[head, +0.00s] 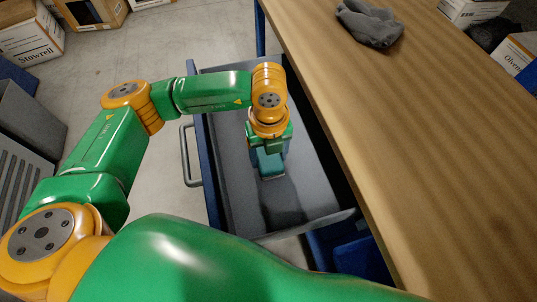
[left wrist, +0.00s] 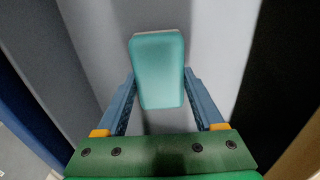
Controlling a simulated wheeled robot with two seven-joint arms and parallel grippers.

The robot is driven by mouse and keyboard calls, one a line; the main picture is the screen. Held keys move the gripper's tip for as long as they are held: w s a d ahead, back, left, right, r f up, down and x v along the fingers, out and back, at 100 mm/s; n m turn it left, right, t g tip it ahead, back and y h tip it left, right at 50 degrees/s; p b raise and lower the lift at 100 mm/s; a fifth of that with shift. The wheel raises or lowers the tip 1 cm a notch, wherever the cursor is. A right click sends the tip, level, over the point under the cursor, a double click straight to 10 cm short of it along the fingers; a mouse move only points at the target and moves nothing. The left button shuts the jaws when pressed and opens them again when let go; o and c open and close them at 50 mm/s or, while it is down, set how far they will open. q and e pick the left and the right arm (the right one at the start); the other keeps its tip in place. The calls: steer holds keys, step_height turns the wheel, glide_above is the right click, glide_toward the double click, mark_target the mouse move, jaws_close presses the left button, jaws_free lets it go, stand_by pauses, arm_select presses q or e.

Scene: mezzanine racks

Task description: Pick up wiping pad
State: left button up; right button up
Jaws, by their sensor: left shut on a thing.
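The wiping pad (left wrist: 157,68) is a teal, rounded block with a pale edge. In the left wrist view it sits between the two blue-grey fingers of my left gripper (left wrist: 157,100), which is shut on its sides. In the head view the pad (head: 270,164) shows under my left gripper (head: 268,150), inside the open grey drawer (head: 235,205). I cannot tell whether the pad touches the drawer floor. My right gripper is not in view.
A wooden worktop (head: 420,130) runs along the right of the drawer, with a grey cloth (head: 369,23) on it. The drawer's handle (head: 187,155) is on its left side. Cardboard boxes (head: 30,40) stand on the floor at the far left.

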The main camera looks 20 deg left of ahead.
arm_select(q)
step_height(320, 180, up, 3)
steer(key=shift+w+f, duration=0.1)
steer(key=s+d+r, duration=0.1)
steer(key=s+r, duration=0.9)
steer(key=s, duration=0.4)
steer(key=shift+d+b, duration=0.35)
steer(key=shift+b, duration=0.05)
